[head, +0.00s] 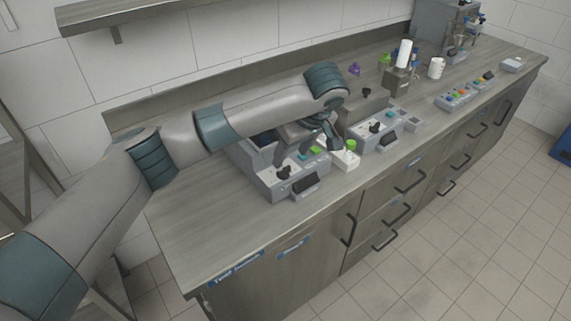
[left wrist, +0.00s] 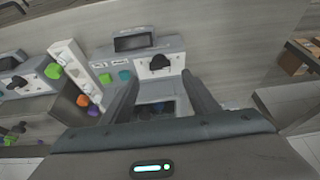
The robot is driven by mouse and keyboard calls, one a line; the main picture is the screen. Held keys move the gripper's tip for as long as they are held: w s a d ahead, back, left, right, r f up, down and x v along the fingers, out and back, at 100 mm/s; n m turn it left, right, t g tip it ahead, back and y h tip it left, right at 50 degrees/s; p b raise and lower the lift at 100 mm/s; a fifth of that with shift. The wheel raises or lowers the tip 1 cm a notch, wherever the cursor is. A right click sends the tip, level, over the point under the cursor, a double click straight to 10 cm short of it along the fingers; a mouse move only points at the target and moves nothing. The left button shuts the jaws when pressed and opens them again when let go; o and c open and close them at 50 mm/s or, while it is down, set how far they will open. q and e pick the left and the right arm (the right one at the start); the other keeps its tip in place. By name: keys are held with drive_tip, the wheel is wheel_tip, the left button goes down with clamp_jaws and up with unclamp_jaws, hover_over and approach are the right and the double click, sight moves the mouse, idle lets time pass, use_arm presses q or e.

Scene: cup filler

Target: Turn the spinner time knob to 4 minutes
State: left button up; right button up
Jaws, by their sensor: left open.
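A grey machine (head: 268,186), which I take to be the spinner, stands near the left part of the bench. Its black knob (head: 283,172) sits on the front panel beside a dark display (head: 305,184). The left wrist view shows the knob (left wrist: 159,62) on a pale dial plate, with the display (left wrist: 133,42) beside it. The dial marks are too small to read. My left gripper (head: 306,156) is over the machine, open and empty. In the left wrist view the knob lies just beyond and between the fingertips (left wrist: 160,80), apart from both. My right gripper is out of view.
Green (left wrist: 124,75) and teal (left wrist: 105,78) buttons are beside the knob panel. A white rack (left wrist: 80,63) with coloured caps stands alongside. A second machine with a black knob (head: 375,127) is to the right. The bench's left front (head: 190,230) is clear.

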sight(284, 169)
use_arm(q)
drive_tip(key=shift+p+x, duration=0.65)
drive_tip(key=shift+x, duration=2.95)
drive_tip(key=c, duration=1.1)
